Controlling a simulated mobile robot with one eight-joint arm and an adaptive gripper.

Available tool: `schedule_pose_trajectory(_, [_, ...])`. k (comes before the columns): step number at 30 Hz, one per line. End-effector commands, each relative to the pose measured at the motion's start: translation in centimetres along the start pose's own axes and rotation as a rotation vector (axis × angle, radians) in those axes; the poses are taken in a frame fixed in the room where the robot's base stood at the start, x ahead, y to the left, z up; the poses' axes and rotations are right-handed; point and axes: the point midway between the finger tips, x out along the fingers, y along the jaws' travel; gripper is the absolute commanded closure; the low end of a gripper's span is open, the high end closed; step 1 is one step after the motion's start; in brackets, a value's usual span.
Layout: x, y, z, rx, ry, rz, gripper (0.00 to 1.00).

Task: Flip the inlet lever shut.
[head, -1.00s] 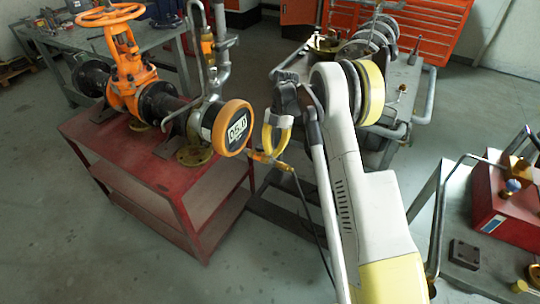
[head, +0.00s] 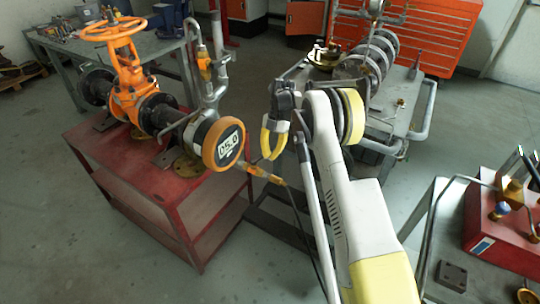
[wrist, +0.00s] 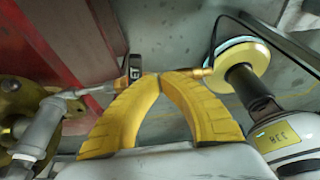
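A line of yellow fittings (head: 258,174) runs from below the orange-rimmed gauge (head: 224,144) to a black hose. It also crosses the wrist view, behind my fingers. A small black piece with a pale label (wrist: 134,68) stands up from this line; it looks like the inlet lever, but its lower end is hidden by my left finger. My gripper (head: 271,157) is near the line, right of the gauge. Its yellow fingers meet at the tips in the wrist view (wrist: 163,76), just right of the black piece. I see nothing held between them, and cannot tell whether they touch the fittings.
An orange gate valve (head: 128,85) with a handwheel stands on the red bench (head: 150,195). A grey cart (head: 400,115) stands behind my arm. A red box (head: 505,225) sits on a table at right. Open floor lies in front of the bench.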

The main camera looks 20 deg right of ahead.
Motion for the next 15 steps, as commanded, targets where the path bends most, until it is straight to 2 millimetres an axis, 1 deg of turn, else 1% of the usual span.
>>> schedule_pose_trajectory(8, [0.04, 0.02, -0.04, 0.000, 0.000, 0.000, 1.00])
schedule_pose_trajectory(15, [0.29, 0.38, -0.77, 0.000, 0.000, 0.000, 1.00])
